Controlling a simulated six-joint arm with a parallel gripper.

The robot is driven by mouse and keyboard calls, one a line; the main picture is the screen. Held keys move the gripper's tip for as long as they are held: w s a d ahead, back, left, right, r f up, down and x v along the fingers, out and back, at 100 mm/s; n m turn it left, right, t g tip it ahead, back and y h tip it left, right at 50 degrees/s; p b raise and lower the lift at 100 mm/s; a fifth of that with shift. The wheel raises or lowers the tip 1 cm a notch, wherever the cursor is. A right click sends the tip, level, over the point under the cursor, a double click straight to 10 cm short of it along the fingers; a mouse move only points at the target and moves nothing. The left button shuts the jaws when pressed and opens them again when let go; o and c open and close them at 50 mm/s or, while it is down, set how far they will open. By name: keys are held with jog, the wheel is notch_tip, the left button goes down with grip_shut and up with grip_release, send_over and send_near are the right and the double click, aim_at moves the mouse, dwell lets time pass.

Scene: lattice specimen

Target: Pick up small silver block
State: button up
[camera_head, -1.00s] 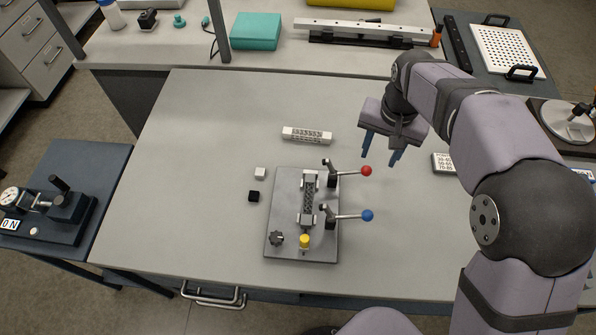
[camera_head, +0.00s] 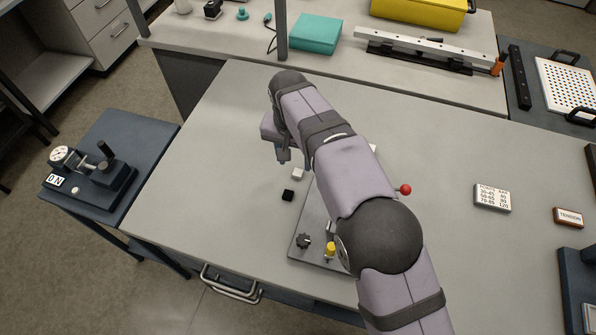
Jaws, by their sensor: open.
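The small silver block (camera_head: 298,173) is a pale cube on the grey table, just behind a small black block (camera_head: 288,195). My gripper (camera_head: 295,157) is open, its fingers pointing down above and slightly behind the silver block in the picture. My arm hides part of the gripper. The fingers seem apart from the block, but their height above it is hard to tell.
A grey fixture plate (camera_head: 306,228) with a black knob (camera_head: 303,241), a yellow knob (camera_head: 330,249) and a red-tipped lever (camera_head: 405,189) lies partly hidden under my arm. A label block (camera_head: 492,197) sits to the right. The table's left part is clear.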

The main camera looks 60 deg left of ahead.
aim_at(298, 172)
jog(key=shift+w+a+f+p, duration=0.1)
jog(key=shift+w+f+p, duration=0.1)
jog(key=shift+f+p, duration=0.9)
jog(key=shift+w+a+f+p, duration=0.15)
jog(key=shift+f+p, duration=0.25)
jog(key=shift+f, duration=1.4)
jog(key=shift+c, duration=0.3)
grip_shut()
